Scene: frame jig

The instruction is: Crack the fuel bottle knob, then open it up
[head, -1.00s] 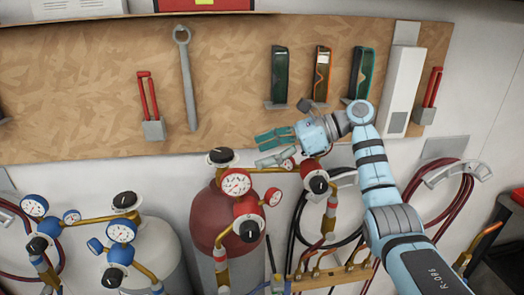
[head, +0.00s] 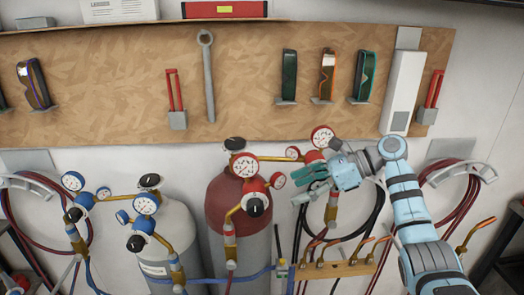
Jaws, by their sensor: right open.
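The red-topped bottle (head: 222,205) stands in the middle, with a black knob (head: 235,145) on its top. Red-rimmed gauges (head: 245,166) and a regulator with a second black knob (head: 256,206) are fixed to its front. My right gripper (head: 308,186) is open and empty, its teal fingers pointing left. It is to the right of the bottle, beside the hose fittings and apart from the top knob. My left gripper is not in view.
Hoses hang at both sides.

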